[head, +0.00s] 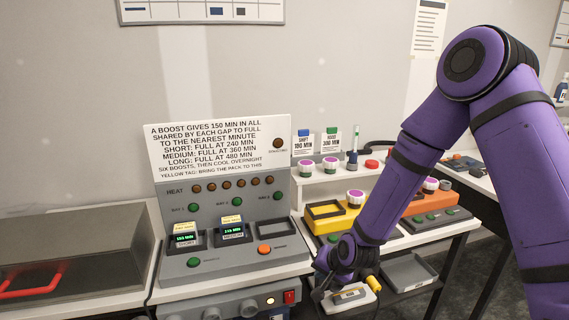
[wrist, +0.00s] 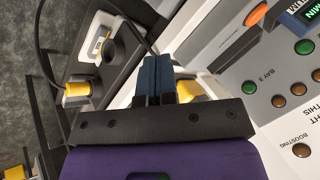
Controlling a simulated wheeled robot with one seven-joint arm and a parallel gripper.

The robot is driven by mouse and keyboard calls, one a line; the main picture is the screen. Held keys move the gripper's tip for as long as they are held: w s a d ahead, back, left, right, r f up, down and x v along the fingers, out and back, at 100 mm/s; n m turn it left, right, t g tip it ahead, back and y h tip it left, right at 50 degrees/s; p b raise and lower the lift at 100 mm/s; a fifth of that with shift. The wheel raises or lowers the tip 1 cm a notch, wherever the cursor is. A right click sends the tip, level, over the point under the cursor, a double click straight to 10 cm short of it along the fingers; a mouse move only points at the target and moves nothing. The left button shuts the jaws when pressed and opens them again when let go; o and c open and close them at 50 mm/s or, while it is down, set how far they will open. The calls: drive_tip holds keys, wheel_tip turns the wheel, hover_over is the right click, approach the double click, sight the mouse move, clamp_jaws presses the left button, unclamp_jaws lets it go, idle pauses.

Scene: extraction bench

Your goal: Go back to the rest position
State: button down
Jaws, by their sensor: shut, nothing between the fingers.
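My gripper (head: 322,287) is low in the head view, at the end of my purple arm, which reaches down from the upper right. It is beside the right end of the grey heat station (head: 235,264). In the wrist view my gripper's blue fingers (wrist: 152,72) are together with nothing between them. The fingertips are partly hidden in the head view.
A white pad with a small grey device (head: 350,296) and a yellow-ended part (head: 373,284) lies close to my gripper. A yellow unit (head: 332,218) and an orange unit (head: 418,204) stand behind my arm. A dark cable (wrist: 45,45) runs near the fingers.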

drive_tip(key=s+d+r+n+h, duration=0.1)
drive_tip(key=s+d+r, duration=0.25)
drive_tip(key=r, duration=0.55)
drive_tip(key=s+d+r+n+h, duration=0.1)
drive_tip(key=s+d+r, duration=0.1)
drive_tip(key=d+r, duration=0.45)
drive_tip(key=s+d+r+n+h, duration=0.1)
drive_tip(key=s+d+r, duration=0.1)
drive_tip(key=r, duration=0.8)
drive_tip(key=s+d+r, duration=0.2)
drive_tip(key=s+r, duration=0.2)
drive_tip(key=s, duration=0.3)
drive_tip(key=s+d+r+h, duration=0.1)
drive_tip(key=s+d+r, duration=0.2)
drive_tip(key=s, duration=0.4)
drive_tip(key=s+d+r+n, duration=0.1)
drive_tip(key=s+d+r, duration=0.2)
drive_tip(key=s+r, duration=0.2)
drive_tip(key=shift+s+r, duration=0.25)
drive_tip(key=shift+s, duration=0.95)
drive_tip(key=shift+d, duration=0.1)
